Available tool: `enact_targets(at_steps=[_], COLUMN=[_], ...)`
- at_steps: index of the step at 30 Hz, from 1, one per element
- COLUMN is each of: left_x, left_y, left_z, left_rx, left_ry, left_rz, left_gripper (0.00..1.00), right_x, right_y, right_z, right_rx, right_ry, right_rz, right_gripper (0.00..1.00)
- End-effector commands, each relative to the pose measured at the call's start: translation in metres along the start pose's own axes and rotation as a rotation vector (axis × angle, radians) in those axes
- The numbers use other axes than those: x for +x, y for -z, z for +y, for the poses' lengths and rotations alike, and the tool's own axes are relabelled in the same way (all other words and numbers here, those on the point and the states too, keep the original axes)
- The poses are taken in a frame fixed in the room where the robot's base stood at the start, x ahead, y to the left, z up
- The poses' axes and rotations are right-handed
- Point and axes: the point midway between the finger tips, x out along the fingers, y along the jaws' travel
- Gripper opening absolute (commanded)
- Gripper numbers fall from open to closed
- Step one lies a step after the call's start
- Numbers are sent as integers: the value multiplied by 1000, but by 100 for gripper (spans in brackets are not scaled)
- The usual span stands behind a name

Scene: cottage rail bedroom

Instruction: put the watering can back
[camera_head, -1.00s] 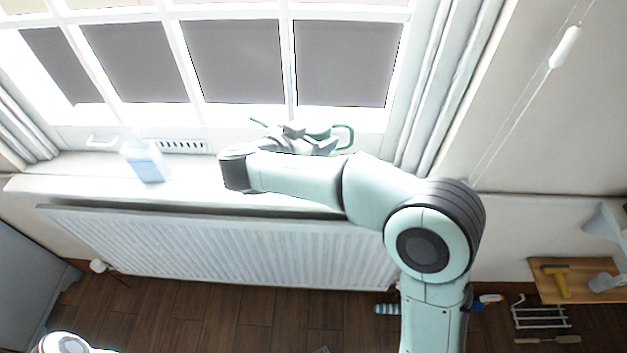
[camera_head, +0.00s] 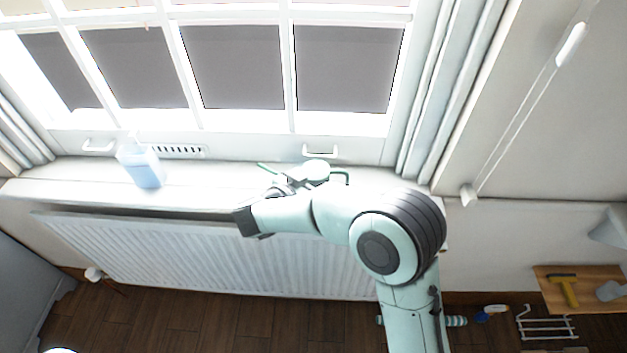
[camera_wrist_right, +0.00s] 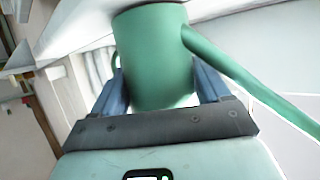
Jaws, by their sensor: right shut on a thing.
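The green watering can (camera_wrist_right: 152,55) fills the middle of the right wrist view, with its long spout running to the lower right. My right gripper (camera_wrist_right: 160,92) is shut on the can's body, with one blue-grey finger on each side. In the head view, the can's thin green spout (camera_head: 267,168) and part of its handle show over the window sill (camera_head: 205,185), while my right arm hides much of the rest. I cannot tell whether the can touches the sill. My left gripper is out of view.
A pale blue bottle (camera_head: 142,168) stands on the sill at the left. A white radiator (camera_head: 190,255) is below the sill, and window handles are behind it. A small wooden shelf (camera_head: 595,290) with a yellow-handled tool is at the right. The sill between bottle and can is clear.

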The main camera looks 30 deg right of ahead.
Motion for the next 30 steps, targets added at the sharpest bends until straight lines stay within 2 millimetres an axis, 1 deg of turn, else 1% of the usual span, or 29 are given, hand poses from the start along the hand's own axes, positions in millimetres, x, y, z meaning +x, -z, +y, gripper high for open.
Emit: enact_targets(at_steps=[4, 8, 9, 10, 11, 18, 21, 23, 26, 30], left_x=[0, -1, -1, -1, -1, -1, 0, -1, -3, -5], left_y=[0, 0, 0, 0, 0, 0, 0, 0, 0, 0], left_z=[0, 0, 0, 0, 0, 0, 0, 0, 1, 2], left_rx=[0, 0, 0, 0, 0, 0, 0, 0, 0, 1], left_ry=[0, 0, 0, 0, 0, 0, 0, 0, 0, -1], left_rz=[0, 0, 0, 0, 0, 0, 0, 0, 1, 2], left_gripper=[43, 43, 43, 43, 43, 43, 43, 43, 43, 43], right_x=[0, 1, 1, 1, 1, 1, -1, -8, -25, -56], right_y=[2, -2, -3, -3, -3, -3, 1, 1, 1, 1], right_z=[0, 0, 0, 0, 0, 0, 0, -1, -1, -2], right_rx=[2, 1, 0, 1, 1, 0, 2, 0, 0, 0], right_ry=[1, 0, 0, 0, 0, 1, 2, 4, 6, 7], right_rz=[2, 2, 0, 0, 0, -1, -1, -2, -2, -2], right_gripper=[29, 29, 83, 92, 100, 100, 100, 100, 100, 100])
